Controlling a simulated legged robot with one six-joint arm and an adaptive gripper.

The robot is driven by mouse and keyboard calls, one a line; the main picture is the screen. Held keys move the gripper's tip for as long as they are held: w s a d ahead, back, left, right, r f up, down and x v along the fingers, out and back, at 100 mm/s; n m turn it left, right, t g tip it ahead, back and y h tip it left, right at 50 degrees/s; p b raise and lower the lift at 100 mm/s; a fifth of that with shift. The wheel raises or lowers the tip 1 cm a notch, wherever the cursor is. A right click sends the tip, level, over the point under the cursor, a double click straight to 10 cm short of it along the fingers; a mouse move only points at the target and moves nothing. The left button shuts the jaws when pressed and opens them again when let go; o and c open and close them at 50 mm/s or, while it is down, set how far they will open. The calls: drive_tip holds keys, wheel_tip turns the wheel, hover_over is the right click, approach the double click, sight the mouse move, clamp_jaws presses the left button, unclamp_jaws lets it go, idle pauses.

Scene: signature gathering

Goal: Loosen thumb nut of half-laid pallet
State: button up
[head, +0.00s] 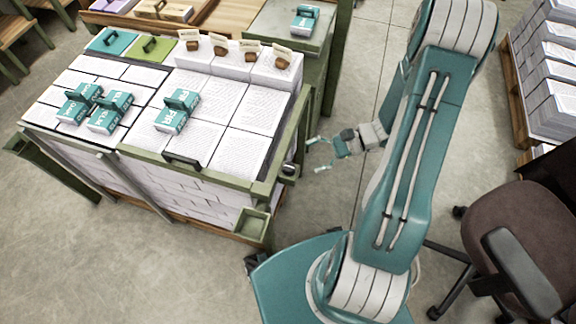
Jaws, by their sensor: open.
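The half-laid pallet is a block of stacked printed sheets inside a green frame (140,156), left of centre. A small dark round part (289,169) sits at the frame's right side, just above a green corner bin. It may be the thumb nut, but it is too small to be sure. My gripper (318,154) is open and empty, with its two teal fingers pointing left toward that part. A short gap shows between the fingertips and the frame. I cannot tell the gripper's height against the part.
A small green bin (253,224) juts from the frame's near corner. An office chair (505,225) and paper stacks (553,82) stand at right. Bare floor (120,260) lies in front.

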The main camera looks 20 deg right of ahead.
sight(289, 166)
drive_tip(key=s+d+f+m+t, duration=0.1)
drive_tip(key=d+f+m+t, duration=0.3)
drive_tip(key=f+m+t, duration=0.7)
drive_tip(key=w+a, duration=0.2)
drive_tip(key=a, duration=0.1)
drive_tip(key=w+a+n+g, duration=0.1)
drive_tip(key=w+a, duration=0.1)
drive_tip(key=a, duration=0.1)
drive_tip(key=w+a+f+g, duration=0.1)
drive_tip(key=w+a, duration=0.1)
drive_tip(key=a, duration=0.1)
drive_tip(key=c, duration=1.2)
